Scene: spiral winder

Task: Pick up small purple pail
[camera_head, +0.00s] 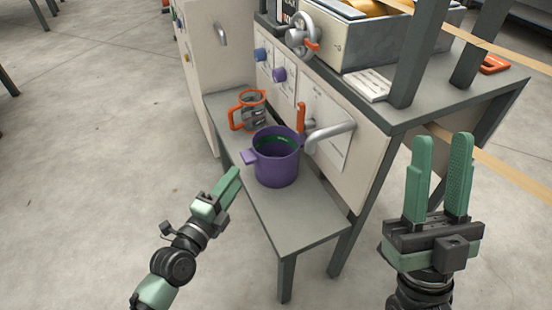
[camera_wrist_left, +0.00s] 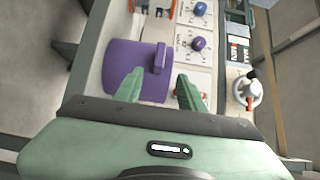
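The purple pail (camera_head: 278,165) stands upright on a grey bench under a tap, with something green inside. Its side handle (camera_head: 249,157) points left, towards my left gripper. My left gripper (camera_head: 234,176) is beside the bench, left of the pail and apart from it; its fingers overlap edge-on in the head view. The left wrist view shows these fingers (camera_wrist_left: 160,90) open and empty, with the pail (camera_wrist_left: 122,62) ahead and its handle (camera_wrist_left: 160,58) lined up with the gap. My right gripper (camera_head: 441,140) is open and empty, upright at the right.
An orange-handled container (camera_head: 250,110) stands behind the pail on the grey bench (camera_head: 300,222). The lever tap (camera_head: 330,135) sticks out from the machine panel close to the pail's right side. The bench's front end is clear, and open floor lies left.

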